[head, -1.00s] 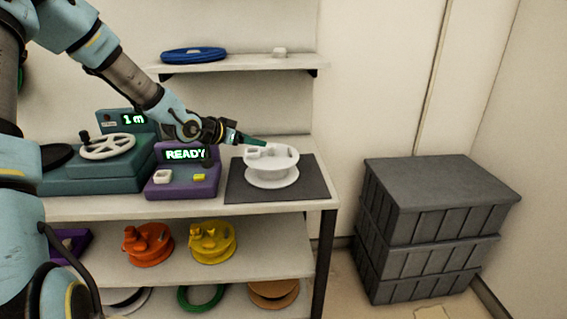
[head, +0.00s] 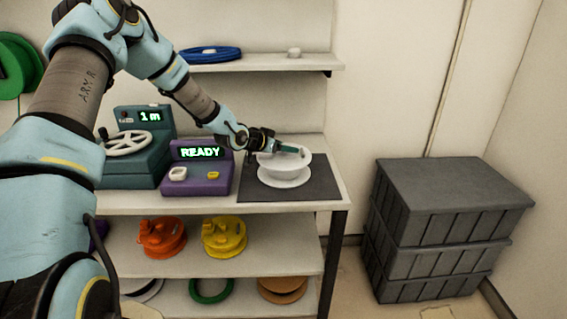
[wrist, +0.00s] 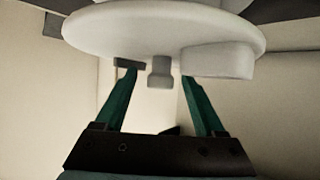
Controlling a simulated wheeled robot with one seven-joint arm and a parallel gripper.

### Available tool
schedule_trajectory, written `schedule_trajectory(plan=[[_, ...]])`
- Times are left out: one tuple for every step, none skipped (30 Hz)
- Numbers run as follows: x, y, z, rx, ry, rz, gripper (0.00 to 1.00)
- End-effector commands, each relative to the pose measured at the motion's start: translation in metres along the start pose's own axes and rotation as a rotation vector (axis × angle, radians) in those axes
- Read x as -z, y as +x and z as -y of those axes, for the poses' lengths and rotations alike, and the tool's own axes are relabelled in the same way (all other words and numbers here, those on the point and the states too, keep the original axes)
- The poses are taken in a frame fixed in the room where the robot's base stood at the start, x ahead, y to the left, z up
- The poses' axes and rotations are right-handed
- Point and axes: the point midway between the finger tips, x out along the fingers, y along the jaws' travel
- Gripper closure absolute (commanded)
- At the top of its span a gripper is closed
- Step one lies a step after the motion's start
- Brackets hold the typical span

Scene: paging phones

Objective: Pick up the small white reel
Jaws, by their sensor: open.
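The small white reel (head: 284,178) stands on a dark mat (head: 325,180) at the right end of the table. Its wide upper disc has raised parts on top. My gripper (head: 300,150) is at the reel's upper disc from the left, its jaws close to the raised parts. In the wrist view my gripper (wrist: 158,72) has its two green fingers apart. The reel's disc (wrist: 150,30) fills the top of that view, with a small knob (wrist: 160,72) between the fingertips and apart from both.
A purple box (head: 198,180) reading READY and a teal machine (head: 135,165) with a white wheel stand left of the mat. A shelf (head: 260,63) with a blue coil is above. Orange and yellow reels sit below. Stacked grey crates (head: 445,215) stand right.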

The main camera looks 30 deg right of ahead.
Motion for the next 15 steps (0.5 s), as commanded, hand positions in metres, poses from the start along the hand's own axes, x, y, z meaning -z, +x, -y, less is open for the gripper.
schedule_trajectory(plan=[[-0.0002, -0.0001, 0.0002, 0.000, 0.000, 0.000, 0.29], [-0.0002, -0.0002, 0.0002, 0.000, 0.000, 0.000, 0.29], [-0.0001, -0.0002, 0.0002, 0.000, 0.000, 0.000, 0.32], [-0.0001, -0.0003, 0.0002, 0.000, 0.000, 0.000, 0.35], [-0.0001, -0.0003, 0.0002, 0.000, 0.000, 0.000, 0.39], [-0.0001, -0.0003, 0.0002, 0.000, 0.000, 0.000, 0.43], [0.0000, -0.0004, 0.0003, 0.000, 0.000, 0.000, 0.47], [0.0000, -0.0004, 0.0002, 0.000, 0.000, 0.000, 0.50], [0.0000, -0.0004, 0.0002, 0.000, 0.000, 0.000, 0.55], [0.0000, -0.0004, 0.0003, 0.000, 0.000, 0.000, 0.58], [0.0001, -0.0005, 0.0002, 0.000, 0.000, 0.000, 0.61], [0.0001, -0.0005, 0.0003, 0.000, 0.000, 0.000, 0.66], [0.0000, -0.0005, 0.0003, 0.000, 0.000, 0.000, 0.69], [0.0001, -0.0005, 0.0003, 0.000, 0.000, 0.000, 0.73], [0.0001, -0.0005, 0.0002, 0.000, 0.000, 0.000, 0.77]])
